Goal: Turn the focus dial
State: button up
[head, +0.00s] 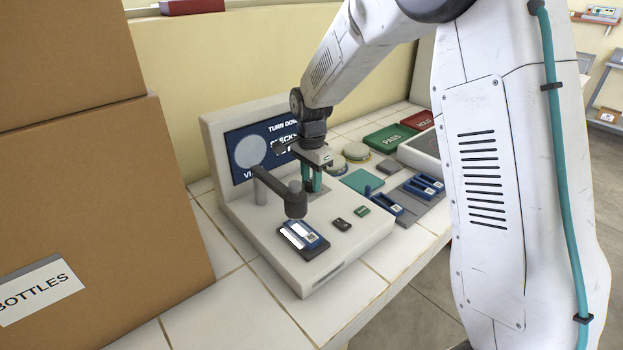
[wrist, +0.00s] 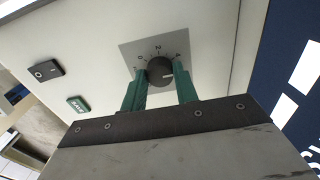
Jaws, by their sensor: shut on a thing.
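The focus dial (wrist: 160,70) is a dark round knob on a grey square plate with numbers around it, seen in the wrist view. My gripper (wrist: 161,82) has its two green fingers on either side of the dial and is shut on it. In the head view my gripper (head: 312,182) points down at the microscope base (head: 345,255), behind the dark viewing arm, and the dial is hidden there. The microscope screen (head: 250,150) stands behind, partly covered by my gripper, and shows a grey round image and partly hidden text.
A slide (head: 299,236) lies on a dark stage under the viewing arm (head: 294,203). A black switch (head: 341,224) and a green button (head: 362,211) are on the base. Blue slide holders (head: 424,187) and a green PASS pad (head: 390,138) lie beyond. Cardboard boxes (head: 110,200) stand at left.

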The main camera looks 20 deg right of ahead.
aim_at(311, 182)
jog(key=shift+r, duration=0.1)
jog(key=o, duration=1)
jog(key=shift+c, duration=0.2)
notch_tip(311, 182, up, 8)
jog(key=shift+f, duration=0.15)
jog(key=shift+s+f+n, duration=0.15)
jog(key=shift+s+n, duration=0.15)
jog(key=shift+n, duration=0.6)
jog(key=s+d+r+n, duration=0.1)
jog(key=s+r+n, duration=0.2)
jog(key=s, duration=0.9)
jog(key=s+d+r+n+t, duration=0.1)
jog(key=s+n, duration=0.4)
jog(key=s, duration=0.7)
jog(key=s+d+r+n, duration=0.3)
jog(key=s+r, duration=0.1)
jog(key=s, duration=0.8)
jog(key=shift+s+r+n, duration=0.25)
jog(key=shift+r+n, duration=0.15)
